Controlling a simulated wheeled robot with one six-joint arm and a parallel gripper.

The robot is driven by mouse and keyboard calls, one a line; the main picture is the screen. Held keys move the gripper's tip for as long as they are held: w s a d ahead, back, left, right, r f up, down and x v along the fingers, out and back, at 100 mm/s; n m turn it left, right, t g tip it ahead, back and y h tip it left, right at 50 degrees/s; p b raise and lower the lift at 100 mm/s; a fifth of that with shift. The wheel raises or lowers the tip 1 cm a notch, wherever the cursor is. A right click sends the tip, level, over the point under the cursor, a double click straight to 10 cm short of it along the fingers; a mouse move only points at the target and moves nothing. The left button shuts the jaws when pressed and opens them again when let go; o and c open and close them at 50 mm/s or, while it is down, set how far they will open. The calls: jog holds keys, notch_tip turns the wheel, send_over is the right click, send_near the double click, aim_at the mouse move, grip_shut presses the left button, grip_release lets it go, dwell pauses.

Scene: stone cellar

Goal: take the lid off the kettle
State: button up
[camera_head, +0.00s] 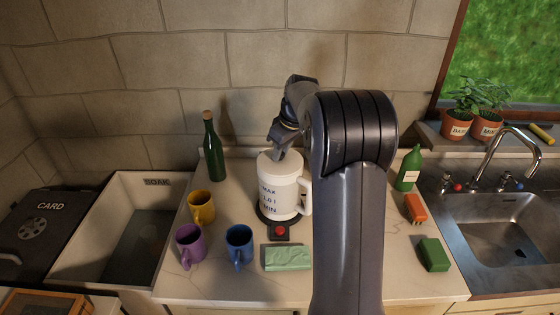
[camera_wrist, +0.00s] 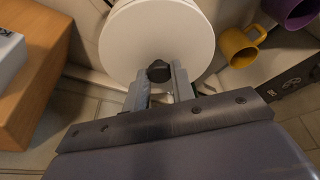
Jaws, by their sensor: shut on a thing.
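The white kettle (camera_head: 279,190) with dark lettering stands upright on a dark round base with a red button, in the middle of the counter. Its white lid (camera_wrist: 157,32) fills the top of the wrist view, with a dark knob (camera_wrist: 158,70) near its lower edge. My gripper (camera_head: 280,154) reaches down from above onto the kettle's top. In the wrist view my gripper (camera_wrist: 157,80) has its fingers on both sides of the knob and is shut on it. The lid looks level on the kettle; I cannot tell whether there is a gap under it.
A green bottle (camera_head: 213,148) stands behind left. Yellow (camera_head: 201,206), purple (camera_head: 190,243) and blue (camera_head: 239,245) mugs stand at front left. A green cloth-like slab (camera_head: 287,257) lies in front. A sink (camera_head: 510,235) is at right and a stone basin (camera_head: 130,235) at left.

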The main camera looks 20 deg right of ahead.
aim_at(282, 155)
jog(key=c, duration=0.3)
jog(key=shift+r, duration=0.1)
notch_tip(282, 155, up, 10)
jog(key=b, duration=0.1)
jog(key=shift+s, duration=0.15)
